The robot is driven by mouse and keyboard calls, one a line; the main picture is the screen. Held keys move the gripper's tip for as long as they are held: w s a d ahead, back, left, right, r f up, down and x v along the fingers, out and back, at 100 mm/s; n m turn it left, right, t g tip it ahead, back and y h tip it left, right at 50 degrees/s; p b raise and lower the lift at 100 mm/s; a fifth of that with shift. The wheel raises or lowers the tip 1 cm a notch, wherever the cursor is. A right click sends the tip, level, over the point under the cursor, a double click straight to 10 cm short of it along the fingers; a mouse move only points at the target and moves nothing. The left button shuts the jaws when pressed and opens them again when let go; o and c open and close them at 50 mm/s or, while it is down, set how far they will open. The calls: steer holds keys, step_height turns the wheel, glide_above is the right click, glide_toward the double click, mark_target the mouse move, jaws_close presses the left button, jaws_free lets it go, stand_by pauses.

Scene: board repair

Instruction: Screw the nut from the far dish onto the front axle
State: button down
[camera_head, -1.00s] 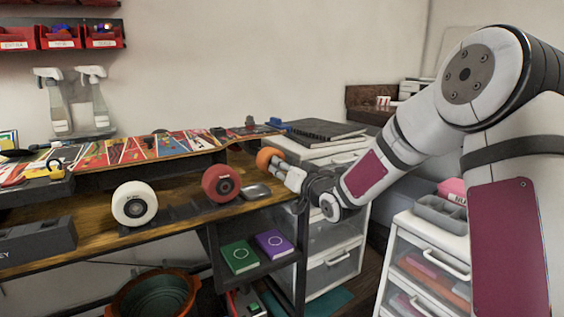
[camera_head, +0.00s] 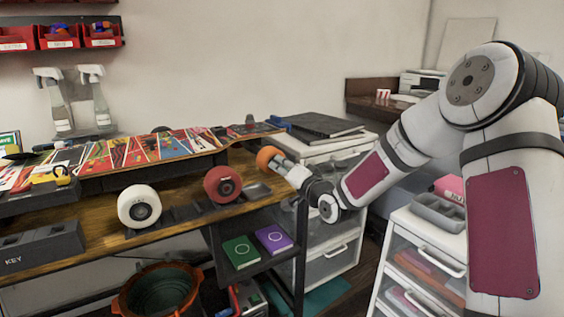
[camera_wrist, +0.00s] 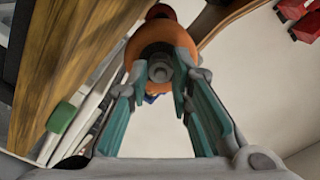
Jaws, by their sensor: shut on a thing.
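In the wrist view the orange wheel (camera_wrist: 150,42) is straight ahead, and my gripper (camera_wrist: 161,75) is shut on a small grey nut (camera_wrist: 160,70) at the wheel's centre. The nut lines up with the wheel's hub. The axle is hidden behind it, so I cannot tell how far the nut is on. A small grey dish (camera_head: 256,191) lies near the bench edge; its contents are too small to make out.
A red wheel (camera_head: 222,184) and a white wheel (camera_head: 139,206) stand along the bench front. The patterned skateboard deck (camera_head: 130,152) lies behind them. Another drawer unit (camera_head: 415,270) stands at right.

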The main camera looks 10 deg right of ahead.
steer(key=shift+m+p, duration=0.35)
steer(key=shift+m, duration=0.45)
steer(key=m+p, duration=0.2)
steer(key=shift+m, duration=0.3)
steer(key=shift+m+p, duration=1.05)
steer(key=shift+m, duration=0.15)
steer(key=c, duration=1.4)
jaws_free()
steer(key=shift+a, duration=0.1)
steer(key=c, duration=0.3)
